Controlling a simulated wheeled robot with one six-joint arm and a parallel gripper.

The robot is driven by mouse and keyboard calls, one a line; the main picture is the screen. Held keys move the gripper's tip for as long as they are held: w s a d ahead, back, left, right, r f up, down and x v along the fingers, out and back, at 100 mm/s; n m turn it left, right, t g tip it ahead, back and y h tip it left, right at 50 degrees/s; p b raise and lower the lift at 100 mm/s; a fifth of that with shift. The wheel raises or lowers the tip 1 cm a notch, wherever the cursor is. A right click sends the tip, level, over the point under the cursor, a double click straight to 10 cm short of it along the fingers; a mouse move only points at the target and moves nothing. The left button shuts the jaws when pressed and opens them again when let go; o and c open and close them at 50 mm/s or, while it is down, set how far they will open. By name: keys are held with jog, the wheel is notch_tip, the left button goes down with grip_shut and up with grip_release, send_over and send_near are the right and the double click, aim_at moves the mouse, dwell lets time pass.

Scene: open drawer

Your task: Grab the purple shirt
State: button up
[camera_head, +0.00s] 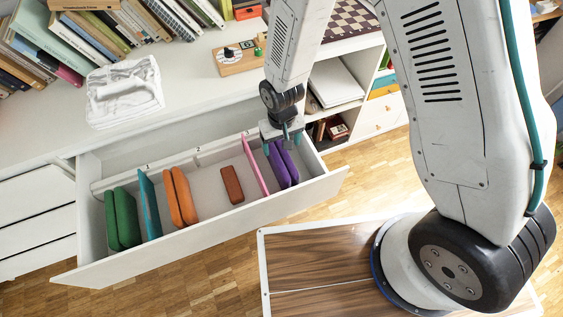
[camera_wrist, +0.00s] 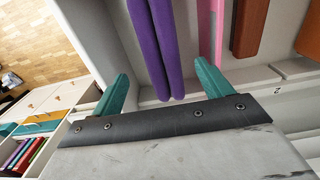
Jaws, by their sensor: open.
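The purple shirt (camera_head: 283,163) stands folded on edge in the right part of the open drawer (camera_head: 200,225). In the wrist view the purple shirt (camera_wrist: 158,45) shows as two upright layers side by side. My gripper (camera_head: 282,138) is above the back end of the shirt. In the wrist view my gripper (camera_wrist: 163,90) has its two teal fingers spread apart, with the near end of the shirt between them in the picture. I see no contact. A pink item (camera_head: 255,165) stands just left of the shirt, near the right-hand finger in the wrist view.
In the drawer are a brown block (camera_head: 232,184), orange folded items (camera_head: 179,196), a teal one (camera_head: 149,204) and green ones (camera_head: 122,218). The drawer's right wall (camera_head: 314,160) is close to the shirt. A white cloth stack (camera_head: 125,93) and books (camera_head: 90,40) are on the top surface.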

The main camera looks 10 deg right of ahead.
aim_at(281, 155)
jog(key=f, duration=0.3)
jog(key=shift+s+a, duration=0.15)
jog(key=shift+s, duration=0.05)
jog(key=f, duration=0.6)
jog(key=shift+w, duration=0.2)
jog(key=c, duration=1.1)
